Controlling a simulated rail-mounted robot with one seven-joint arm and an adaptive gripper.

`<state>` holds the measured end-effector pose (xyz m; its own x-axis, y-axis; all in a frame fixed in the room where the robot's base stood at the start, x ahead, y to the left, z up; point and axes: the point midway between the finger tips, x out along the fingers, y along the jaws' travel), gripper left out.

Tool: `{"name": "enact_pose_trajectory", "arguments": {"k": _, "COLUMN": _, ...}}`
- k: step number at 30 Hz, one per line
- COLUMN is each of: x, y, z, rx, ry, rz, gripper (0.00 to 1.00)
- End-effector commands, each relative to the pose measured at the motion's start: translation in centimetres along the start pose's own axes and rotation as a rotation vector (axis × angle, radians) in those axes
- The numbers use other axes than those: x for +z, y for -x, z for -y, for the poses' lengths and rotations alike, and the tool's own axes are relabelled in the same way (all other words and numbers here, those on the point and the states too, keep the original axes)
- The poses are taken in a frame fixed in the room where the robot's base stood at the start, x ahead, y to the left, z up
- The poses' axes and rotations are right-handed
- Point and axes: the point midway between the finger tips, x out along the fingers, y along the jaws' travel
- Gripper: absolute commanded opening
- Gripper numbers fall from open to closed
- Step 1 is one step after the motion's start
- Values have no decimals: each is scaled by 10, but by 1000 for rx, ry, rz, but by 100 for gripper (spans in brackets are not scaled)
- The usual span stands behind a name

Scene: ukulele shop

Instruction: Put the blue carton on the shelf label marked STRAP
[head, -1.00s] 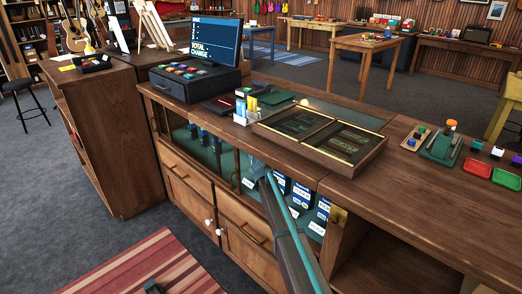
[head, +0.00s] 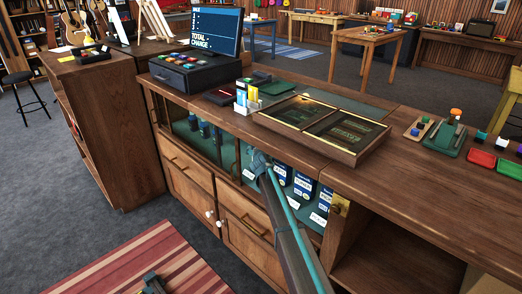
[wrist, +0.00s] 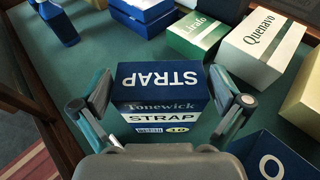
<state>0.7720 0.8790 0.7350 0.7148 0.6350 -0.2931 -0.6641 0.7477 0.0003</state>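In the head view my gripper (head: 262,163) reaches into the glass-fronted counter, beside blue-and-white cartons (head: 303,186). White shelf labels (head: 318,219) lie at the shelf front there, too small to read. I cannot tell which is marked STRAP.
Behind the carton are another blue carton (wrist: 145,14), a green-and-white carton (wrist: 200,38) and a cream-and-green carton (wrist: 262,48). A blue carton (wrist: 275,158) stands close at the lower right. The counter top (head: 385,165) is above my arm.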

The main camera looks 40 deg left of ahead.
Motion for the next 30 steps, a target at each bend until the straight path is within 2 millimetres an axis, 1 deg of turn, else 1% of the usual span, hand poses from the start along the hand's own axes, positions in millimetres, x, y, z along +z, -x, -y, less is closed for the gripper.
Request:
{"name": "enact_pose_trajectory", "arguments": {"k": 7, "x": 0, "y": 0, "z": 0, "rx": 0, "ry": 0, "rz": 0, "gripper": 100}}
{"name": "enact_pose_trajectory", "arguments": {"k": 11, "x": 4, "y": 2, "z": 0, "rx": 0, "ry": 0, "rz": 1, "gripper": 100}}
{"name": "enact_pose_trajectory", "arguments": {"k": 17, "x": 3, "y": 27, "z": 0, "rx": 0, "ry": 0, "rz": 1, "gripper": 100}}
{"name": "enact_pose_trajectory", "arguments": {"k": 24, "x": 3, "y": 64, "z": 1, "rx": 0, "ry": 0, "rz": 1, "gripper": 100}}
{"name": "enact_pose_trajectory", "arguments": {"k": 27, "x": 3, "y": 73, "z": 1, "rx": 0, "ry": 0, "rz": 1, "gripper": 100}}
{"name": "enact_pose_trajectory", "arguments": {"k": 30, "x": 3, "y": 77, "z": 0, "rx": 0, "ry": 0, "rz": 0, "gripper": 100}}
